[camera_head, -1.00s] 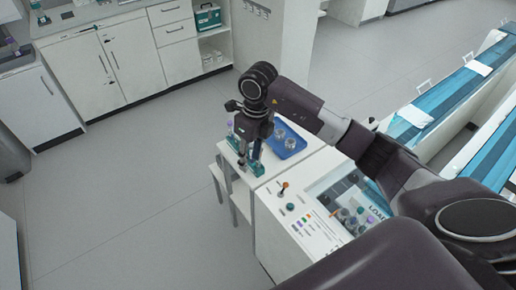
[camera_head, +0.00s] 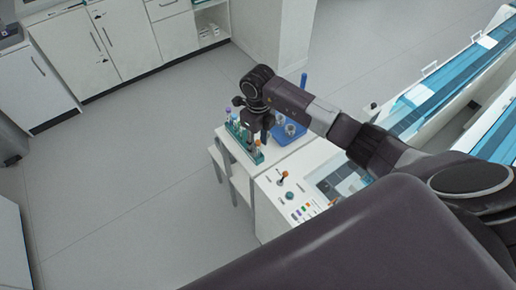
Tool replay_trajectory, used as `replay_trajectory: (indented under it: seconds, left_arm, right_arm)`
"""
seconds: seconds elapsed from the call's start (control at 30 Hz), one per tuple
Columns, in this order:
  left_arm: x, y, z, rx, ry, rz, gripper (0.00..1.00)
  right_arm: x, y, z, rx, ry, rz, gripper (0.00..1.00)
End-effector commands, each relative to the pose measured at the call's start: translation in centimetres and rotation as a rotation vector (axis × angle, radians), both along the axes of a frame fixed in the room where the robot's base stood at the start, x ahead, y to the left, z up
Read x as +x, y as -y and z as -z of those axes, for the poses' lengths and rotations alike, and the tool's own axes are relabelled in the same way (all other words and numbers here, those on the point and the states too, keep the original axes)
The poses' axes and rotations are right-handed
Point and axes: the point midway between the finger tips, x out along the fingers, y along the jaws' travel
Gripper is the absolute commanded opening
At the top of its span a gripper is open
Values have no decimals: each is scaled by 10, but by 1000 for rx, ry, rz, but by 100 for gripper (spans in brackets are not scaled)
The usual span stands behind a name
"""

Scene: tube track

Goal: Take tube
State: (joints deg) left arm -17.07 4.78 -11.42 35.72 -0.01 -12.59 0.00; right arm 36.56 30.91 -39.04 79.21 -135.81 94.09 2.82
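My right gripper (camera_head: 254,145) points down over a teal tube rack (camera_head: 257,157) on a small white table. Several capped tubes stand in the rack; a tube with an orange cap (camera_head: 258,143) is just right of my fingers, and others (camera_head: 232,118) show to the left. The gripper covers the middle of the rack. The fingertips are small and dark, so I cannot tell whether they are open or shut, or whether they touch a tube. My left gripper is out of view.
A blue tray (camera_head: 291,136) with clear containers is right of the rack, with a thin blue upright piece (camera_head: 303,81) behind. A white machine (camera_head: 287,192) with coloured buttons stands in front. White cabinets (camera_head: 80,55) line the back.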

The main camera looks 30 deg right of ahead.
Motion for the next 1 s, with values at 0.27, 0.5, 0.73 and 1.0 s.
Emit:
replay_trajectory:
  seconds: [0.27, 0.5, 0.73, 1.0]
  left_arm:
    - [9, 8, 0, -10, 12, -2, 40]
    - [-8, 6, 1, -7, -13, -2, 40]
    - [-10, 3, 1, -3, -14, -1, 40]
    - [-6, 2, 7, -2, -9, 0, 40]
  right_arm:
    - [0, 0, 0, 0, 1, 0, 23]
    - [0, 0, 0, 0, 1, 0, 1]
    - [0, 0, -1, 1, 2, 0, 0]
    - [2, 0, -17, 1, 5, 1, 0]
